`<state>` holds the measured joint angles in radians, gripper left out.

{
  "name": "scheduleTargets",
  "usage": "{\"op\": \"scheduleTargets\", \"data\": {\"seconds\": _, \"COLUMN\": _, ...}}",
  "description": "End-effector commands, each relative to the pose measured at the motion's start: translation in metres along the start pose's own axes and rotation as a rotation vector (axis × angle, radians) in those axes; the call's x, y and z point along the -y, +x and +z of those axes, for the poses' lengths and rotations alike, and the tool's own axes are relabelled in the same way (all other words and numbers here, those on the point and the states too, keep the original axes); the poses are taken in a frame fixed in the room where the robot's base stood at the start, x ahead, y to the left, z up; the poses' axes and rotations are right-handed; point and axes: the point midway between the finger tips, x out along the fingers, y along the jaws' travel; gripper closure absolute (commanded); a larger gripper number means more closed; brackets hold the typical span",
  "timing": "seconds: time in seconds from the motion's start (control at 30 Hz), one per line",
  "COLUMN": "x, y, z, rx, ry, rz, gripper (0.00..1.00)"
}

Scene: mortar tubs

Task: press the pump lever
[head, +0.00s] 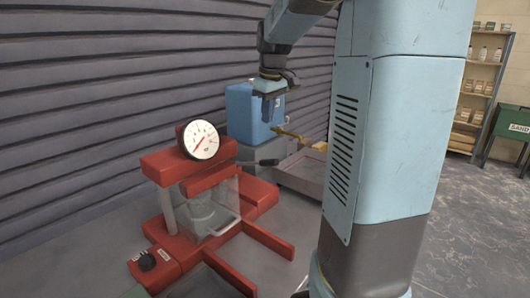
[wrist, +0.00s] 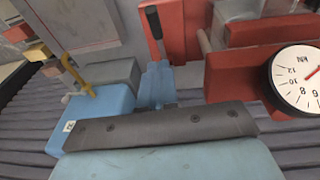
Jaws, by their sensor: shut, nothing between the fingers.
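The pump lever (head: 268,162) is a short bar with a black grip. It sticks out to the right from the red press (head: 165,165), roughly level. In the wrist view the lever (wrist: 154,24) shows its black grip at the top centre. My gripper (head: 268,110) is shut and empty, pointing down above the lever and apart from it in the head view. In the wrist view my gripper's pale blue fingers (wrist: 157,72) are together, with the lever's rod appearing just beyond the tips. The round white gauge (head: 201,140) tops the press and also shows in the wrist view (wrist: 300,78).
A blue tank (head: 243,112) with a yellow spout stands on a grey block behind the lever. A shallow grey tray (head: 303,172) lies to its right. A black knob (head: 146,261) is on the press base. Shelves (head: 487,80) and a green sand bin (head: 514,122) stand far right.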

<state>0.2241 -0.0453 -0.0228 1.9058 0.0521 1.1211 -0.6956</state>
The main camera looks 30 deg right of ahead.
Motion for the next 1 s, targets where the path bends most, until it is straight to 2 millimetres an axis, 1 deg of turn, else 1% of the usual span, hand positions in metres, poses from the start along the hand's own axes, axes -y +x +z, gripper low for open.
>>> {"op": "scheduleTargets", "data": {"seconds": 0.03, "x": 0.0, "y": -0.004, "z": -0.006, "rx": 0.005, "ry": 0.0, "rz": 0.002, "gripper": 1.0}}
{"op": "scheduleTargets", "data": {"seconds": 0.17, "x": 0.001, "y": -0.01, "z": -0.011, "rx": 0.016, "ry": 0.002, "rz": 0.004, "gripper": 1.0}}
{"op": "scheduleTargets", "data": {"seconds": 0.47, "x": 0.001, "y": -0.011, "z": -0.011, "rx": 0.017, "ry": 0.004, "rz": 0.004, "gripper": 1.0}}
{"op": "scheduleTargets", "data": {"seconds": 0.57, "x": 0.001, "y": -0.008, "z": -0.011, "rx": 0.018, "ry": 0.004, "rz": 0.003, "gripper": 1.0}}
{"op": "scheduleTargets", "data": {"seconds": 0.67, "x": 0.001, "y": 0.0, "z": -0.011, "rx": 0.019, "ry": 0.004, "rz": 0.002, "gripper": 1.0}}
{"op": "scheduleTargets", "data": {"seconds": 0.77, "x": 0.001, "y": 0.013, "z": -0.011, "rx": 0.019, "ry": 0.004, "rz": 0.002, "gripper": 1.0}}
{"op": "scheduleTargets", "data": {"seconds": 1.0, "x": 0.001, "y": 0.056, "z": -0.01, "rx": 0.019, "ry": 0.004, "rz": 0.002, "gripper": 1.0}}
